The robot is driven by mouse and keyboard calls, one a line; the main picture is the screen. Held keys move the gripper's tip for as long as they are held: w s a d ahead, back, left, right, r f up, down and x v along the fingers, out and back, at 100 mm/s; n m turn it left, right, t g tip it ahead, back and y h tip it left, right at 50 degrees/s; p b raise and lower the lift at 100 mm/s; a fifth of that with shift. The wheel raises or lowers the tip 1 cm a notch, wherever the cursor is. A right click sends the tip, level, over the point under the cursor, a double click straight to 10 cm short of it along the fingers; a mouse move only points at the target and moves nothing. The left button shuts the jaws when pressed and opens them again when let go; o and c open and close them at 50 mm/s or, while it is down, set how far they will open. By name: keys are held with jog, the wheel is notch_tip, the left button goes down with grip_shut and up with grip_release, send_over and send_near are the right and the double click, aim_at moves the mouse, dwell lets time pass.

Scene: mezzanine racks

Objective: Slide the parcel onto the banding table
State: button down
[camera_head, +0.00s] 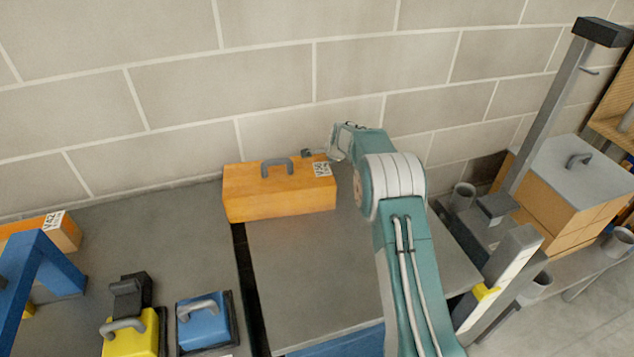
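The parcel is likely the orange box (280,198) with a grey handle on top and a white code label at its right end. It sits upright near the block wall. Its left end is by the dark gap between two grey tabletops, and most of it is over the right tabletop (320,270). Which tabletop is the banding table I cannot tell for sure. My gripper (318,154) is at the parcel's far right corner, behind its top edge.
On the left tabletop (150,230) are a yellow box (130,340), a blue box (205,325), a blue frame (50,258) and another orange box (62,232). At the right stand a grey post (550,110) and a grey-topped orange box (575,185). The right tabletop's front is clear.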

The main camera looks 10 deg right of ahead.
aim_at(314, 162)
jog(key=shift+s+a, duration=0.25)
jog(key=shift+a, duration=1.1)
jog(key=shift+s+a, duration=0.3)
jog(key=shift+a, duration=1)
jog(key=shift+s+a, duration=0.25)
jog(key=shift+a, duration=1.1)
dwell(0.7)
jog(key=shift+d, duration=0.15)
jog(key=shift+w+d, duration=0.15)
jog(key=shift+d, duration=0.55)
jog(key=shift+w+d, duration=0.15)
jog(key=shift+d, duration=0.5)
notch_tip(314, 162, up, 13)
